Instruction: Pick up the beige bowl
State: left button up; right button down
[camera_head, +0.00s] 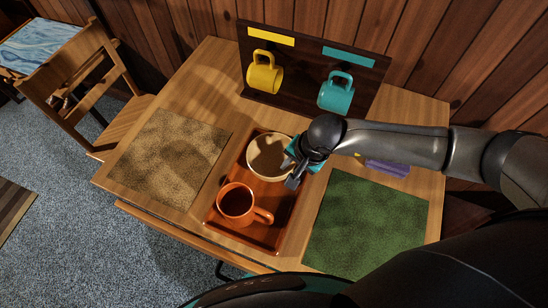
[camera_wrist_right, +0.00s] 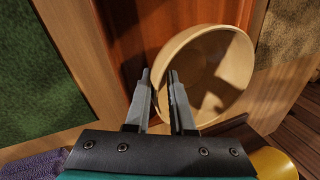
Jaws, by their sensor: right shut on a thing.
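The beige bowl (camera_head: 266,156) is at the back end of the brown tray (camera_head: 277,231) on the wooden table. It also shows, large, in the right wrist view (camera_wrist_right: 207,75). My right gripper (camera_head: 292,178) comes in from the right and is shut on the bowl's near right rim. In the right wrist view its two fingers (camera_wrist_right: 160,82) are close together, with the bowl's wall at them. I cannot tell whether the bowl rests on the tray or is slightly above it. My left gripper is not in view.
An orange mug (camera_head: 236,202) stands in the front of the tray. A tan mat (camera_head: 170,155) lies left, a green mat (camera_head: 368,222) right. A dark rack (camera_head: 305,68) behind holds a yellow mug (camera_head: 264,75) and a teal mug (camera_head: 335,95). A purple thing (camera_head: 388,168) lies under my right arm.

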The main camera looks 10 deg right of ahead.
jog(key=shift+s+f, duration=0.1)
jog(key=shift+s, duration=0.2)
